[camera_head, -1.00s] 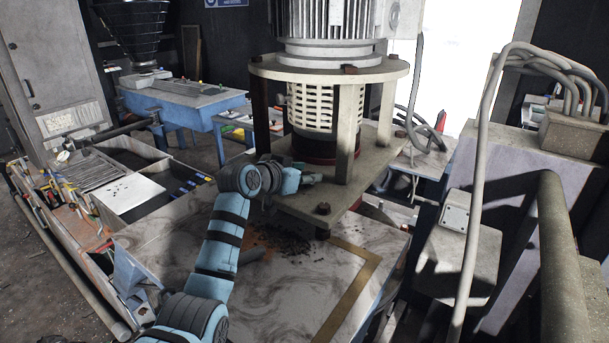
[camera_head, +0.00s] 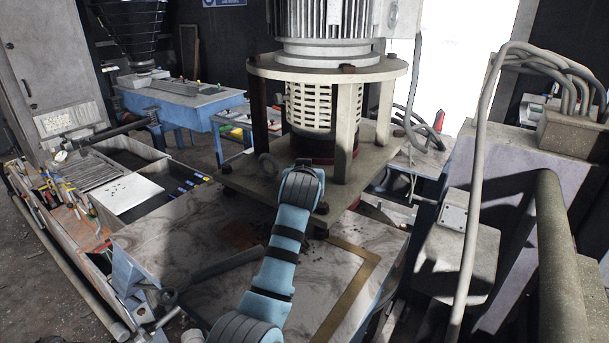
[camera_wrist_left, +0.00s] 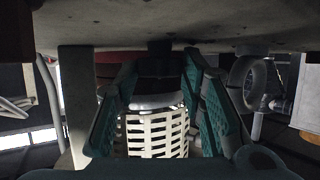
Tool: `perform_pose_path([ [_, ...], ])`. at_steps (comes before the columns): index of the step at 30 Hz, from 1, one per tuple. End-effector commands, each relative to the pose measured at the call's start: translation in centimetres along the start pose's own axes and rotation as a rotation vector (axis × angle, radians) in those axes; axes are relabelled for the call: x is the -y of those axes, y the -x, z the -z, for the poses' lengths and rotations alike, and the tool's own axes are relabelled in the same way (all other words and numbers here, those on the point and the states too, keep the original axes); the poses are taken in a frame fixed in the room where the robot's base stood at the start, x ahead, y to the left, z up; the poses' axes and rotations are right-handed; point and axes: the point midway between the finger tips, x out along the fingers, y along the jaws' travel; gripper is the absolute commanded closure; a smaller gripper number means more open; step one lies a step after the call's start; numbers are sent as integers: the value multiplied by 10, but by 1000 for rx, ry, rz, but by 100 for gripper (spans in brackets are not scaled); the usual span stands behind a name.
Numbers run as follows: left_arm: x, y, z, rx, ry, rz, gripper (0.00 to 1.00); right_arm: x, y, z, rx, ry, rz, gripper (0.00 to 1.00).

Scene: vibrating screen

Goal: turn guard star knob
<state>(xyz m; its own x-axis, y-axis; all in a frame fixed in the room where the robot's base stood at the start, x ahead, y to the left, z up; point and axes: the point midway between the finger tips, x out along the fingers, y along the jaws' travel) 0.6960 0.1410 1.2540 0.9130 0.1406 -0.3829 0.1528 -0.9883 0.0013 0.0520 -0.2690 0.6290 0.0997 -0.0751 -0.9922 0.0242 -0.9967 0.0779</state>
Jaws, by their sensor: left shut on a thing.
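The white slotted guard (camera_head: 310,105) stands between the posts under the motor. It also shows in the left wrist view (camera_wrist_left: 152,137), behind my fingers. My left gripper (camera_wrist_left: 155,80) has its two teal fingers on either side of a dark knob-like piece (camera_wrist_left: 158,68) in front of the guard, and is shut on it. I take this piece for the star knob; its star shape cannot be made out. In the head view my own wrist hides the knob and most of the left gripper (camera_head: 306,166). My right gripper is not in view.
Posts (camera_head: 345,130) and the base plate (camera_head: 245,180) close in around the gripper. A ring bolt (camera_head: 268,166) stands left of my wrist and shows in the left wrist view (camera_wrist_left: 247,83). The deck (camera_head: 160,235) in front is mostly clear. Grey cables (camera_head: 475,180) hang at right.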

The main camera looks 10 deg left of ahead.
Motion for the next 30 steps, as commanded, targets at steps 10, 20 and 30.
perform_pose_path([
  [10,-2,0,0,0,41,100,92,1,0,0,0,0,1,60],
  [20,-1,0,0,0,44,109,92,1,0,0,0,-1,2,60],
  [30,-1,0,0,0,44,109,44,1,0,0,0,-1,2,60],
])
